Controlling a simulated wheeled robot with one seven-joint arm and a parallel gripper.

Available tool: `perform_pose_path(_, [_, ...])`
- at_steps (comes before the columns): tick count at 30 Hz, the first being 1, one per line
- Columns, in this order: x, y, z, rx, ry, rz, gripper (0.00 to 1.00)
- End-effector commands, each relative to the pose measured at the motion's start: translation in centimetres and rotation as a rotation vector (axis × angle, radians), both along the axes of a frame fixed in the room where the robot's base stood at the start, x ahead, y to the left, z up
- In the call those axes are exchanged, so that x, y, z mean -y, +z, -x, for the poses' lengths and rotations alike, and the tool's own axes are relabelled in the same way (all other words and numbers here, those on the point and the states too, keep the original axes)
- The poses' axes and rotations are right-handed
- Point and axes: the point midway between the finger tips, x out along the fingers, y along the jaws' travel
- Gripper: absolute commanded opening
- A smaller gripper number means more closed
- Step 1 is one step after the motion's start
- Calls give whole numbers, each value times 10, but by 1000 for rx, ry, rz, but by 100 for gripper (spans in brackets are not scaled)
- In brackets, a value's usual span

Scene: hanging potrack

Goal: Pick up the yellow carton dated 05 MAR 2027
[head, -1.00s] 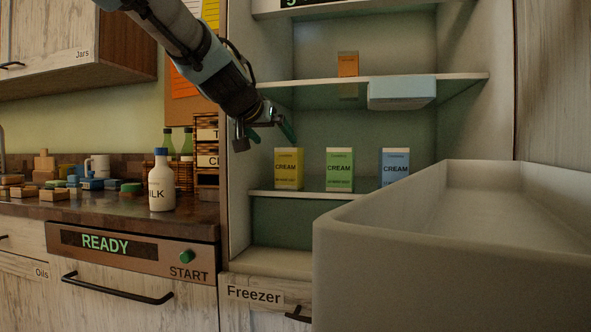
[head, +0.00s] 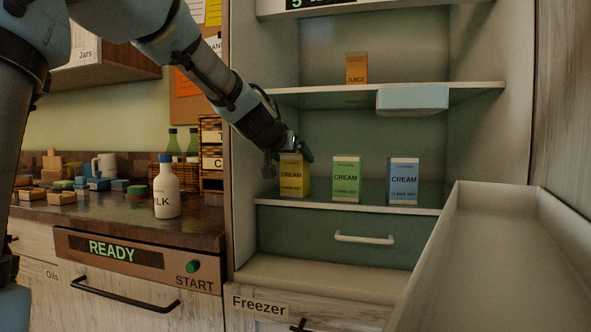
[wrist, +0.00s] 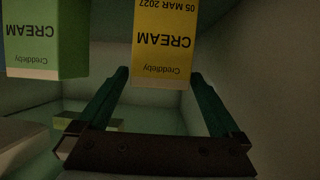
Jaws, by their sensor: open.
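The yellow cream carton (head: 292,181) stands upright at the left of the fridge's middle shelf. In the wrist view the yellow carton (wrist: 163,42) appears upside down and reads 05 MAR 2027. A green cream carton (head: 345,180) stands to its right, also in the wrist view (wrist: 45,38), and a blue cream carton (head: 403,182) stands further right. My gripper (head: 287,164) is in front of the yellow carton's upper part in the head view. In the wrist view its two fingers (wrist: 160,80) are spread apart and empty, reaching toward the carton. Contact cannot be told.
An orange juice carton (head: 357,69) stands on the shelf above, with a pale blue box (head: 412,99) hanging under that shelf. The fridge's left wall (head: 246,140) is close to my gripper. The open door (head: 455,250) is at right. A milk bottle (head: 166,190) stands on the counter.

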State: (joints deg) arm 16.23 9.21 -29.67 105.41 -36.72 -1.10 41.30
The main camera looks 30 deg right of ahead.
Motion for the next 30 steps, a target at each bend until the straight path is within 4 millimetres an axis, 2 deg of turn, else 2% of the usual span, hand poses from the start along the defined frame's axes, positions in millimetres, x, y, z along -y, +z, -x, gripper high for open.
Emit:
perform_pose_path(6, [18, -8, -16, 0, -1, 0, 100])
perform_pose_path(15, [20, -10, -18, 1, 0, 0, 100])
perform_pose_path(30, [20, -10, -18, 1, 0, 0, 44])
